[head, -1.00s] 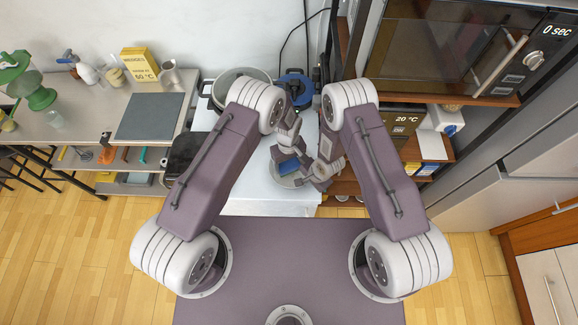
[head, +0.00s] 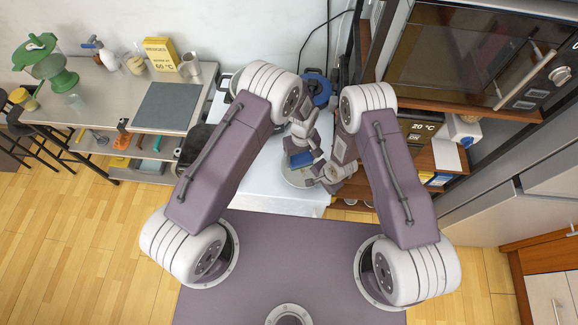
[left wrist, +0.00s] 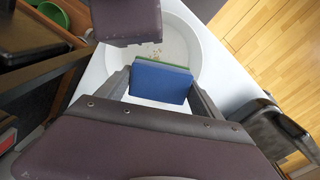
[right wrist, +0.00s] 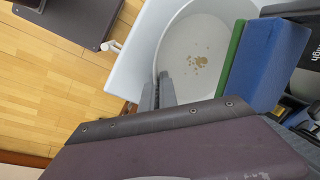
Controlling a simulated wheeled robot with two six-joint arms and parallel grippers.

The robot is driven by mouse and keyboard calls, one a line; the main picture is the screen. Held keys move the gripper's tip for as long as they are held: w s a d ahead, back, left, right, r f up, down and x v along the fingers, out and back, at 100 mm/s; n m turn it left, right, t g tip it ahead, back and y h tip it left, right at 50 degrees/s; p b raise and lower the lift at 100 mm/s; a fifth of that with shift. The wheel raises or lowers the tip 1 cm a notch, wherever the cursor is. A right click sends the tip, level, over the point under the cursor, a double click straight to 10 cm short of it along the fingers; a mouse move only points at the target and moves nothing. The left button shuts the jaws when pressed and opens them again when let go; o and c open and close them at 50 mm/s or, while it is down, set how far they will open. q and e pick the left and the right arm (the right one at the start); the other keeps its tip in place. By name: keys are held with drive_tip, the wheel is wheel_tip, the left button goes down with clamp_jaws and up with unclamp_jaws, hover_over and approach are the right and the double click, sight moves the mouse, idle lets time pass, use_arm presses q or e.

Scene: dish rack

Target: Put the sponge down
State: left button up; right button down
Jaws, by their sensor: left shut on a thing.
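The blue sponge with a green layer (head: 300,159) is held between the fingers of my left gripper (head: 303,149). In the left wrist view the sponge (left wrist: 161,82) sits squarely between both fingers, and in the right wrist view it (right wrist: 262,65) shows at the right. It is over or beside a round white dish (head: 296,178) with brown specks inside, which also shows in the right wrist view (right wrist: 190,35). Whether the sponge touches the dish cannot be told. My right gripper (right wrist: 158,92) is empty, its fingers close together, beside the dish.
The dish is on a white surface (head: 262,195). A blue pot (head: 318,88) stands at its back. A grey mat (head: 168,106) lies on the left counter. A microwave (head: 480,55) and shelves (head: 445,160) bound the right side.

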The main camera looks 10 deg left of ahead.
use_arm(q)
drive_tip(key=shift+f, duration=0.1)
drive_tip(key=s+a, duration=0.1)
drive_tip(key=a, duration=0.4)
wheel_tip(320, 180, up, 3)
drive_tip(key=n, duration=0.4)
hover_over(260, 170)
wheel_tip(260, 170, down, 10)
drive_tip(key=shift+f, duration=0.1)
drive_tip(key=o, duration=1.6)
drive_tip(key=shift+s+f, duration=0.1)
drive_tip(key=shift+o, duration=0.2)
